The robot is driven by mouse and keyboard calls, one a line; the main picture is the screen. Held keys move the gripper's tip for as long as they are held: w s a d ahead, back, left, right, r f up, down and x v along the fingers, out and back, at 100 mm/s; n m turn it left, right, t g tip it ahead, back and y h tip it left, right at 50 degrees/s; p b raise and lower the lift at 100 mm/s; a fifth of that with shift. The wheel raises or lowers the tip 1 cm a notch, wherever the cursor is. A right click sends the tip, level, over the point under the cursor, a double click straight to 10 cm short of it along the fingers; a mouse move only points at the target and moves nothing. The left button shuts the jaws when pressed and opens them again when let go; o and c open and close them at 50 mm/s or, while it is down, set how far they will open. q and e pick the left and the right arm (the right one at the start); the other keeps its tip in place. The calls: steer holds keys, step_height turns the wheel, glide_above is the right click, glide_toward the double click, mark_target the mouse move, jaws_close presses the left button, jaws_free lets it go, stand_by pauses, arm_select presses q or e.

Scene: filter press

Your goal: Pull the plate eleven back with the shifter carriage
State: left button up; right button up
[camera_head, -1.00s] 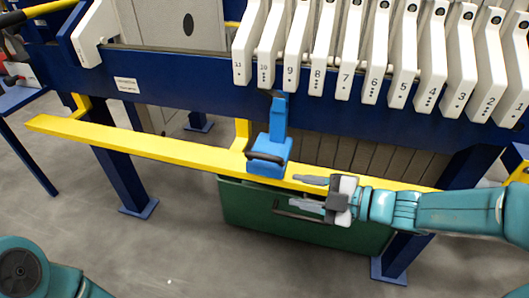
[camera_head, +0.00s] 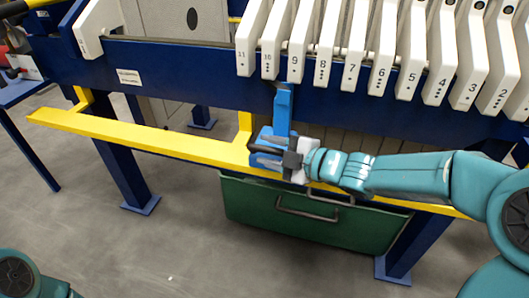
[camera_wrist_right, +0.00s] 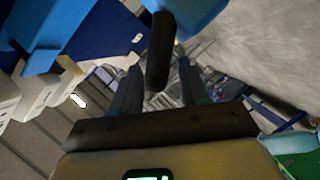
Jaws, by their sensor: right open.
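Plate eleven (camera_head: 246,60) is the leftmost white numbered plate of the row in the head view. The blue shifter carriage (camera_head: 283,108) sits on the yellow rail (camera_head: 150,137), its upright arm reaching up below plates ten (camera_head: 269,62) and nine (camera_head: 296,62). My right gripper (camera_head: 265,152) is at the carriage's lower front, coming from the right, and hides part of it. In the right wrist view, the carriage's black handle (camera_wrist_right: 160,52) shows between the open fingers of my right gripper (camera_wrist_right: 160,88). Contact cannot be told. My left gripper is out of view.
A green bin (camera_head: 245,207) stands under the rail. Further numbered plates, such as plate eight (camera_head: 323,68), hang to the right. Left of plate eleven is a wide gap up to a white end piece (camera_head: 88,32). The rail's left stretch is clear.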

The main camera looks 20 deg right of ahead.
steer(key=shift+x, duration=0.9)
